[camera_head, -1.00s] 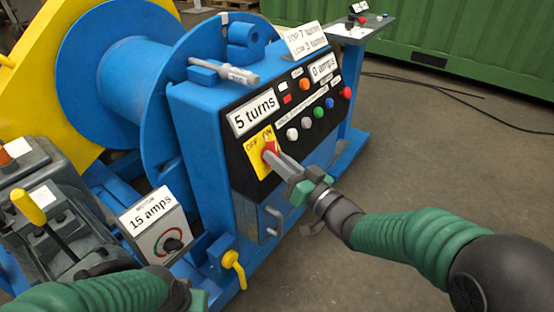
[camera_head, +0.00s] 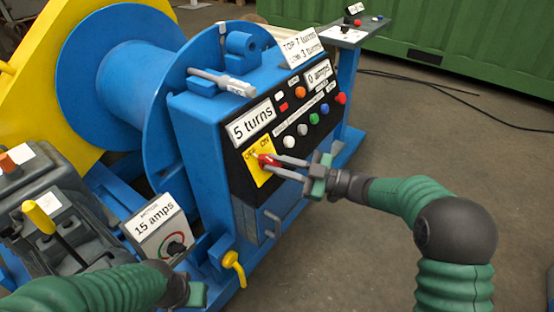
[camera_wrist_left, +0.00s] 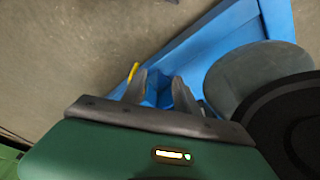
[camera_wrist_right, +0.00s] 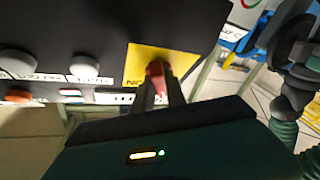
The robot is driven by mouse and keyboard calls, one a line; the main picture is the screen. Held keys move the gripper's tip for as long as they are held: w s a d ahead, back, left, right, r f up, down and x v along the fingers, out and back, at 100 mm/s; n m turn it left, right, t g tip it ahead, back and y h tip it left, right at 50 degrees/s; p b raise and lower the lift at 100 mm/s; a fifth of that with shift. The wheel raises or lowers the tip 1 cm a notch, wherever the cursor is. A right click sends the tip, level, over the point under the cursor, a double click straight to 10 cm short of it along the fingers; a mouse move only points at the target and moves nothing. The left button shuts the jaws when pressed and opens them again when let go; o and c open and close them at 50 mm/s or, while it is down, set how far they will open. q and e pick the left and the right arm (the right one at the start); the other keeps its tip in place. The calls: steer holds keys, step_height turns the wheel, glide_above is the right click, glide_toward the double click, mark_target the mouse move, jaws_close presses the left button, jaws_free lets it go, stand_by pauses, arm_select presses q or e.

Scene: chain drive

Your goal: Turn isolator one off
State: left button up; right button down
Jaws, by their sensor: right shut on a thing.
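The isolator is a red rotary handle (camera_head: 267,160) on a yellow plate (camera_head: 262,178) marked OFF and ON, at the lower left of the black control panel (camera_head: 318,127). The handle now lies tilted toward the OFF side. My right gripper (camera_head: 266,165) has its two fingers on either side of the handle and is shut on it. The right wrist view shows the red handle (camera_wrist_right: 157,70) between the fingertips, hiding part of the yellow plate. My left gripper (camera_wrist_left: 159,79) is empty, its fingers apart, low in front of the blue frame.
White, green, blue and red buttons sit on the panel right of the isolator. A 15 amps motor box (camera_head: 157,227), a yellow-handled lever (camera_head: 42,222) and a yellow valve handle (camera_head: 235,266) stand at lower left. Open floor lies to the right.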

steer(key=shift+w+f+n+g+p, duration=0.15)
steer(key=shift+n+g+p, duration=0.85)
steer(key=shift+n, duration=0.7)
steer(key=shift+d+n+h, duration=0.1)
steer(key=shift+n+h, duration=0.2)
steer(key=c, duration=1.4)
jaws_free()
steer(key=shift+g, duration=0.4)
steer(key=shift+c, duration=0.2)
steer(key=shift+o, duration=0.4)
steer(key=shift+d+r, duration=0.2)
steer(key=shift+d, duration=0.15)
steer(key=s+d+p, duration=0.3)
steer(key=d+p, duration=0.2)
steer(key=d, duration=1)
steer(key=shift+s+d+f+p, duration=0.15)
steer(key=shift+d+p, duration=0.2)
steer(key=shift+d, duration=0.05)
